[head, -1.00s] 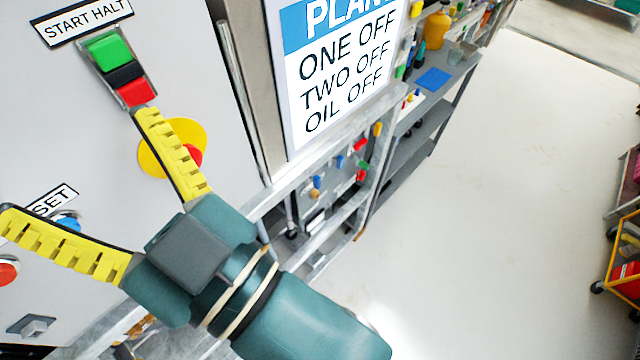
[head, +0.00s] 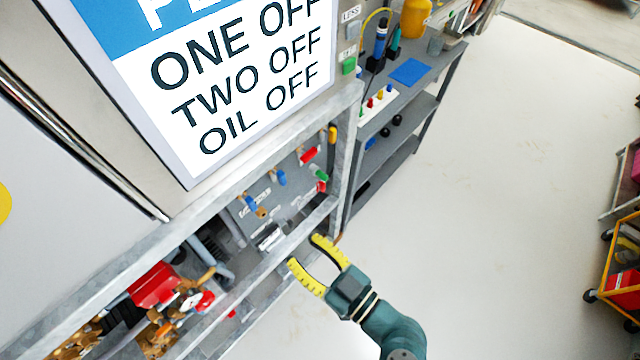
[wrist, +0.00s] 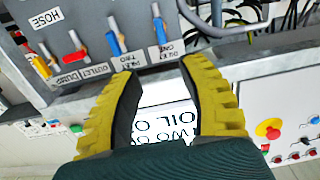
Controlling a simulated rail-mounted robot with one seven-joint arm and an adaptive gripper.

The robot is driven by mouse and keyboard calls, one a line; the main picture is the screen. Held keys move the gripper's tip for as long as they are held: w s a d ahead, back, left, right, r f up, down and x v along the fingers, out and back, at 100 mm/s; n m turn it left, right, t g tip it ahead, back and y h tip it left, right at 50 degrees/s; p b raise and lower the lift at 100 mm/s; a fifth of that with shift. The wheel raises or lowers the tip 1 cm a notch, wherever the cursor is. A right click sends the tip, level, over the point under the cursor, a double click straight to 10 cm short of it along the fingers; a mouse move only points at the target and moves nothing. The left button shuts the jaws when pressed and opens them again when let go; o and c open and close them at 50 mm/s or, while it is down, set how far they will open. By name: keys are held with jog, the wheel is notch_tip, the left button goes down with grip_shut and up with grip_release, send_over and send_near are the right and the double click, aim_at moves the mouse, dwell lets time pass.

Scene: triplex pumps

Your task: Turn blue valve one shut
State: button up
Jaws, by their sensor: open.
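Two blue valve handles show on the grey valve panel inside the frame in the head view, a lower left one (head: 251,204) and an upper right one (head: 281,178). In the wrist view, one blue handle (wrist: 113,42) is above a label that seems to end in TWO. The other blue handle (wrist: 160,30) is right of it, above a label I cannot read surely. My gripper (head: 304,250) is open and empty, in front of the panel and apart from the handles. Its yellow fingers also show in the wrist view (wrist: 160,68).
A metal frame rail (head: 265,255) crosses in front of the panel near my fingers. Red handles (head: 309,155) and a green one (head: 320,175) sit near the blue ones. A sign (head: 235,75) hangs above.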

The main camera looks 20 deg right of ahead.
aim_at(254, 206)
jog(key=x, duration=1.6)
jog(key=shift+w+a, duration=0.15)
grip_shut()
